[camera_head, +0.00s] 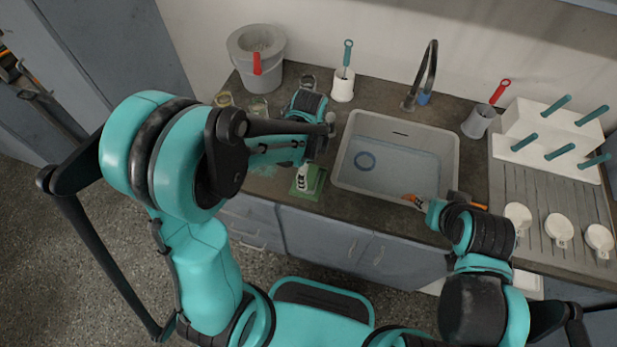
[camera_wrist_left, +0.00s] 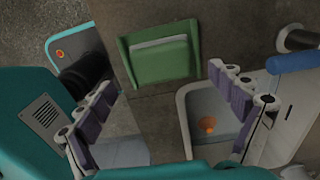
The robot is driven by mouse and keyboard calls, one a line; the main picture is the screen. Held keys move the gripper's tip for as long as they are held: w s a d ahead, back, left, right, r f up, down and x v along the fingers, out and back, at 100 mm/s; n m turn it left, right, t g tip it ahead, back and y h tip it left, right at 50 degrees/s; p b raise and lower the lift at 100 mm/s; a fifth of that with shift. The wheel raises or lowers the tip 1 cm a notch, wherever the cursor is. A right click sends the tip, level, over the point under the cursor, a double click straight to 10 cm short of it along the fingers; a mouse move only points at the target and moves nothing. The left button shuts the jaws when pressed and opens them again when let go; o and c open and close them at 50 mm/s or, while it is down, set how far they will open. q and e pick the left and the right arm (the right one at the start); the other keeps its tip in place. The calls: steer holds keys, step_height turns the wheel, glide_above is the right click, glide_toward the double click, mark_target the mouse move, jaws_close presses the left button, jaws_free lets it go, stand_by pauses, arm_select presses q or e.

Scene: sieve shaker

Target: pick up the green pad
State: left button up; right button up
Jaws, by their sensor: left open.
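The green pad (camera_wrist_left: 160,57) lies on the dark counter left of the sink, in a shallow green holder with raised side edges. In the head view the green of the pad and holder (camera_head: 313,183) shows only partly, behind my left gripper (camera_head: 303,178). In the left wrist view the left gripper (camera_wrist_left: 163,85) is open, its purple-padded fingers spread on either side of and below the pad, with nothing between them. My right gripper (camera_head: 440,202) is over the front edge of the sink; its fingers are too small and covered to read.
A grey bucket (camera_head: 250,75), a white brush holder (camera_head: 343,88) and glass beakers (camera_head: 259,108) stand at the back left.

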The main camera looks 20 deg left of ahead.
mark_target(309, 175)
arm_select(q)
steer(key=f, duration=0.2)
steer(key=f+b, duration=0.1)
steer(key=f, duration=0.1)
steer(key=shift+w+a, duration=0.1)
steer(key=shift+w, duration=0.1)
steer(key=shift+r, duration=0.1)
steer(key=c, duration=1.2)
steer(key=shift+c, duration=0.2)
steer(key=shift+r, duration=0.1)
steer(key=shift+r, duration=0.6)
step_height(309, 175, up, 3)
steer(key=shift+p, duration=0.95)
steer(key=s+d+r+p, duration=0.2)
steer(key=d+r, duration=0.4)
steer(key=d, duration=0.5)
steer(key=shift+s+d+r+p, duration=0.2)
steer(key=shift+s+r+p, duration=0.2)
steer(key=shift+p, duration=0.25)
